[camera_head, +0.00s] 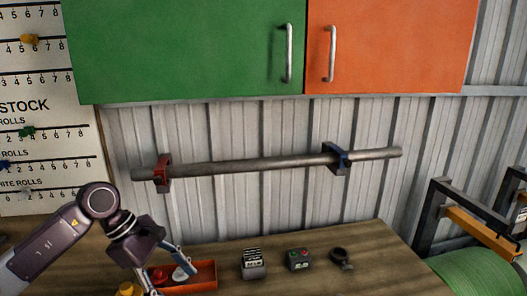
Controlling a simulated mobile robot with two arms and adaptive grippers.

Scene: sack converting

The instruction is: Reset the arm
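My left arm (50,245) comes in from the left, bent at the elbow over the wooden bench. My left gripper (170,281) points down at the front left, over or beside a small orange tray (205,289). Its two fingers are spread apart, and I see nothing held between them. I cannot tell whether the fingers touch the tray. A red item (159,276) and a whitish item (184,272) show in the tray, partly hidden by the fingers. My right gripper is not in view.
The bench (375,250) carries a dark counter-like device (252,264), a button box (299,260) and a dark round item (340,256). A metal bar (250,165) crosses the wall. Green (185,45) and orange (400,45) cabinets hang above. A green roll (475,272) is at right.

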